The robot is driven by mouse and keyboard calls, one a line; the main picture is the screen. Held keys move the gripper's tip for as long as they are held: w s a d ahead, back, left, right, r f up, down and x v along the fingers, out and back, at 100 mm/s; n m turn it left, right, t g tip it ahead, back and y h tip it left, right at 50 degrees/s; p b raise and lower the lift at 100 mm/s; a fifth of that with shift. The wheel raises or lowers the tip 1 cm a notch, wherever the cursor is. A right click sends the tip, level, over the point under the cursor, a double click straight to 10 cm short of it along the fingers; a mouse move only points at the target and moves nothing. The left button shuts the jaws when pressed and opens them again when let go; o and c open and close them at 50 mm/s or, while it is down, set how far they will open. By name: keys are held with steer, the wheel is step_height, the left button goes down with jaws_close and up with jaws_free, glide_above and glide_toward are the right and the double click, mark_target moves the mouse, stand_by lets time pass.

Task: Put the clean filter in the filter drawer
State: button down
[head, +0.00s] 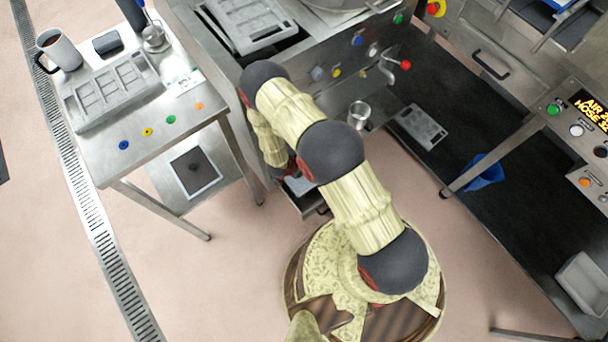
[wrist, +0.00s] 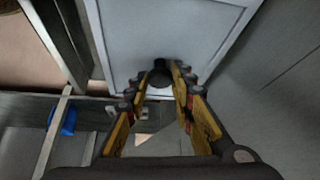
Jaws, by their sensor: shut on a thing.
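My gripper (wrist: 160,75) is shut on the dark tab of the clean filter, a flat light-grey panel with a white rim (wrist: 185,32), in the wrist view. The panel extends beyond the fingertips and its far end is cut off by the frame. In the head view my arm hides the gripper; a small pale patch beside it (head: 299,185) seems to be part of the filter. Just below it, a metal drawer (head: 312,204) sticks out at the foot of the machine, mostly hidden by my arm. I cannot tell whether the filter touches the drawer.
A second filter, dark with a white rim (head: 195,173), lies on the lower shelf of the left table (head: 150,125). That table holds a mug (head: 60,50) and a grey mould (head: 115,90). Pink floor is clear between table and base.

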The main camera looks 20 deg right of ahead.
step_height(320, 180, down, 7)
steer(key=shift+f+b, duration=0.1)
steer(key=shift+b, duration=1.15)
steer(key=shift+w+f+b, duration=0.1)
steer(key=shift+w+b, duration=0.1)
steer(key=shift+b, duration=0.1)
steer(key=c, duration=1.5)
jaws_free()
steer(key=shift+c, duration=0.2)
steer(key=p+v, duration=0.5)
steer(key=v, duration=0.7)
